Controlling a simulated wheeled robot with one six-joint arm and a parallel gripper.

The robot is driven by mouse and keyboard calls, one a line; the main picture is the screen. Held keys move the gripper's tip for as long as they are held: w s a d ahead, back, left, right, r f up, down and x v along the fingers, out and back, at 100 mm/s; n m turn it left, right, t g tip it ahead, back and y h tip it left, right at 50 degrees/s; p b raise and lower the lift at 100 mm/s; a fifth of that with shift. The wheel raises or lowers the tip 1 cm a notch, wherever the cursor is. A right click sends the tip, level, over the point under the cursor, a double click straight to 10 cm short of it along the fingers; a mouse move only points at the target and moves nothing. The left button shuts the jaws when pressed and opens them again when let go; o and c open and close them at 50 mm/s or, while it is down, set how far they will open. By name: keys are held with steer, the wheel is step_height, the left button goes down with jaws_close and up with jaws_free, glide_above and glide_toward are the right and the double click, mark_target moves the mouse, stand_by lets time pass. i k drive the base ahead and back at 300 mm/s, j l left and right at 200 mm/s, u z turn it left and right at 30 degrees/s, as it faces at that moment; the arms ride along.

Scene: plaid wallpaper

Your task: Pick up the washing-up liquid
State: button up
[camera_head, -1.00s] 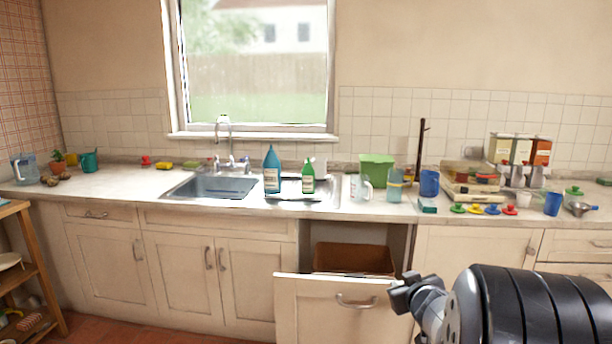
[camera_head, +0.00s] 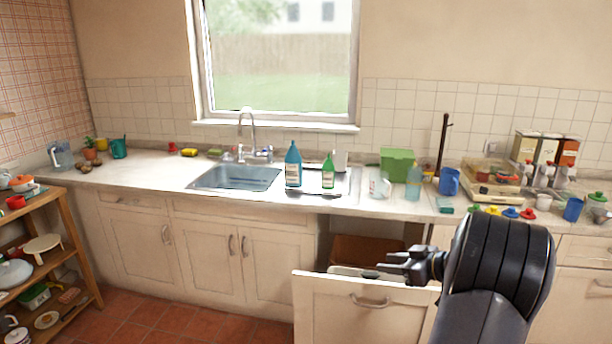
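Two bottles stand upright on the counter just right of the sink: a taller blue bottle (camera_head: 293,166) with a white label, and a shorter green bottle (camera_head: 328,172) with a label. The frames do not show clearly which of them is the washing-up liquid. My gripper (camera_head: 380,266) is dark and points left over the open drawer, below and to the right of both bottles and well apart from them. I see nothing held in it, but its finger opening is too small to make out.
The drawer front (camera_head: 365,310) stands pulled out below the counter. The sink (camera_head: 236,178) and tap (camera_head: 246,130) are left of the bottles. A green container (camera_head: 397,163), a clear bottle (camera_head: 413,180) and a blue mug (camera_head: 449,182) stand to the right. A wooden shelf (camera_head: 75,225) is at far left.

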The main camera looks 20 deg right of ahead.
mark_target(328, 167)
steer(key=i+j+u, duration=0.1)
steer(key=i+u, duration=0.5)
steer(key=u, duration=0.15)
steer(key=i+l+u, duration=0.1)
steer(key=i+u, duration=0.25)
steer(key=i+z, duration=0.25)
steer(key=i, duration=0.25)
steer(key=i+j+z, duration=0.25)
steer(key=i, duration=0.2)
steer(key=i+l+z, duration=0.15)
steer(key=z, duration=0.3)
steer(key=i+z, duration=0.7)
steer(key=z, duration=0.25)
steer(key=i+j+z, duration=0.1)
steer(key=i+z, duration=0.15)
steer(key=z, duration=0.2)
steer(key=i+z, duration=0.2)
steer(key=i, duration=0.3)
